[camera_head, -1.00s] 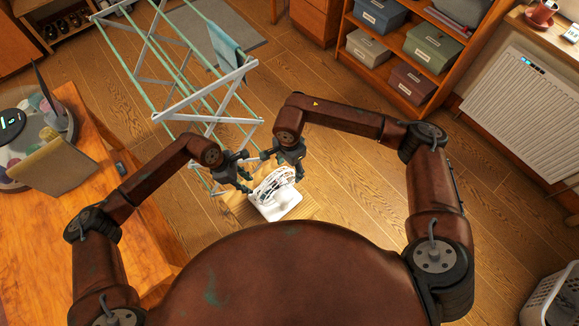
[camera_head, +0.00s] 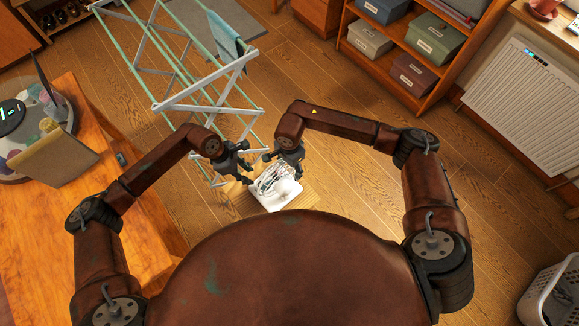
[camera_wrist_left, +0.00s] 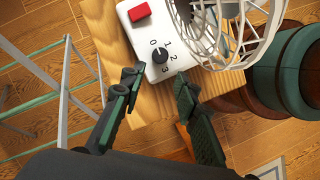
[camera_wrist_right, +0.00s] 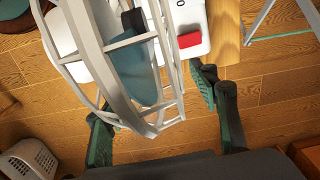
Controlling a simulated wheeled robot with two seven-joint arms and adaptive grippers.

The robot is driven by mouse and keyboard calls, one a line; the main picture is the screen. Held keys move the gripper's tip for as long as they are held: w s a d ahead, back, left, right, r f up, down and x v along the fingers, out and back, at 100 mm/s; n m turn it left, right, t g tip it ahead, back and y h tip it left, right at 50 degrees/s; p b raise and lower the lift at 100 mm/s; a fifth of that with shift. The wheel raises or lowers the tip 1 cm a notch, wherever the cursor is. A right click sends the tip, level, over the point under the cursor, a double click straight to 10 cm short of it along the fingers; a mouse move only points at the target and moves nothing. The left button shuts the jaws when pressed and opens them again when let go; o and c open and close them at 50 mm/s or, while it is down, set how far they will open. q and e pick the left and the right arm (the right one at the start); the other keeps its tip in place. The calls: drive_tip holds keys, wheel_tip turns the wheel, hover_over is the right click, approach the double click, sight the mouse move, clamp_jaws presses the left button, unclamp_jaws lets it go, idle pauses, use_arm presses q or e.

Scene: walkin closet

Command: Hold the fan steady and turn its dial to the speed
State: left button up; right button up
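The white fan (camera_head: 287,188) with a wire cage stands on a small wooden stand (camera_head: 303,200) in front of me. In the left wrist view its white base has a black dial (camera_wrist_left: 159,54) ringed by the marks 0, 1, 2 and 3, and a red button (camera_wrist_left: 139,12). I cannot read the dial's setting. My left gripper (camera_wrist_left: 157,92) is open and empty, its fingertips just short of the dial. My right gripper (camera_wrist_right: 158,115) is open, with part of the fan cage (camera_wrist_right: 160,60) between its spread fingers; contact is not clear.
A drying rack (camera_head: 190,105) with a blue cloth stands just beyond the fan, to the left. A wooden table (camera_head: 100,215) is at left. A shelf with boxes (camera_head: 410,75), a radiator (camera_head: 525,85) and a laundry basket (camera_head: 550,290) are at right. The floor between is clear.

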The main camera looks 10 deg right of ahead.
clamp_jaws()
idle(0.5)
